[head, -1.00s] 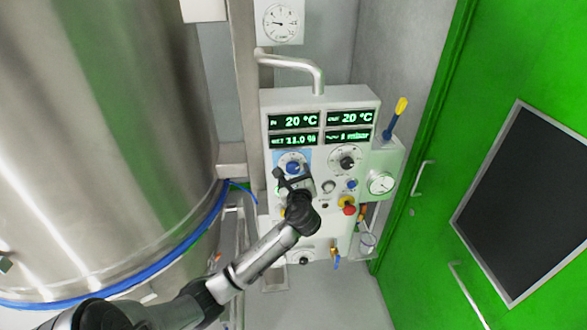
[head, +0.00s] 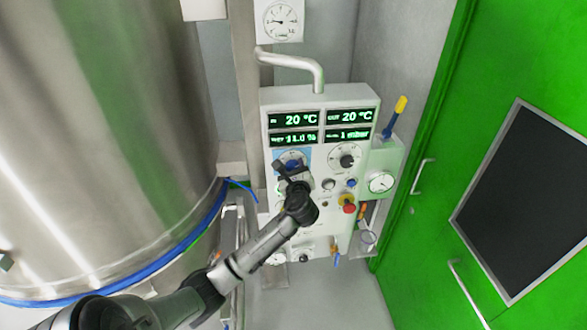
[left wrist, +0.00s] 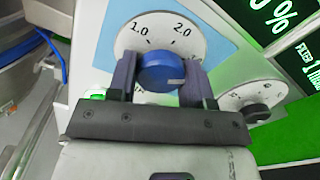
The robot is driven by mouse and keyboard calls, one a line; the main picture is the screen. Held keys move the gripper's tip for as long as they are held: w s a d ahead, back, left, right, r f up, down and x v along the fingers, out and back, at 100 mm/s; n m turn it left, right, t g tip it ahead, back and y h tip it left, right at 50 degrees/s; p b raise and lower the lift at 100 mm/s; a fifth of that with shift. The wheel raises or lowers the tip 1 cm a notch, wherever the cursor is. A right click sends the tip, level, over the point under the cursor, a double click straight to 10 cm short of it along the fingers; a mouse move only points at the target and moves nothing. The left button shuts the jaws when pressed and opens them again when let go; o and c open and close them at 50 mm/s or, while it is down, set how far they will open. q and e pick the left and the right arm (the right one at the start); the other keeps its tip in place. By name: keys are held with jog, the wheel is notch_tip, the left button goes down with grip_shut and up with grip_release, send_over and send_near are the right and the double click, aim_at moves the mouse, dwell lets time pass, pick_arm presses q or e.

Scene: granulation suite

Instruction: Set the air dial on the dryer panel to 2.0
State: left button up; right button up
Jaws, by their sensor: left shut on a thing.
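The dryer panel (head: 320,102) is a pale box on the wall, with green-lit displays at its top. The air dial is a blue knob (left wrist: 160,70) on a white scale plate (left wrist: 162,22), seen close in the left wrist view. The numbers 1.0 and 2.0 are readable at the plate's upper part. A small pale mark shows on the knob's front; the pointer setting cannot be read clearly. My left gripper (head: 291,170) is shut on the blue knob, one finger on each side of it. In the head view it covers most of the knob. My right gripper is not in view.
A second dial with a black knob (head: 347,161) is close to the right of the blue one. Below it are a red button (head: 349,209) and small fittings. A round gauge (head: 381,182) is at right. A large steel vessel (head: 100,130) fills the left.

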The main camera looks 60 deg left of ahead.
pick_arm(q)
jog(key=shift+c, duration=1.3)
jog(key=shift+n, duration=1.1)
jog(key=n, duration=0.2)
jog(key=shift+n, duration=0.3)
jog(key=n+b, duration=0.2)
jog(key=n, duration=0.3)
jog(key=shift+n, duration=0.3)
jog(key=shift+n+b, duration=0.3)
jog(key=shift+n, duration=0.3)
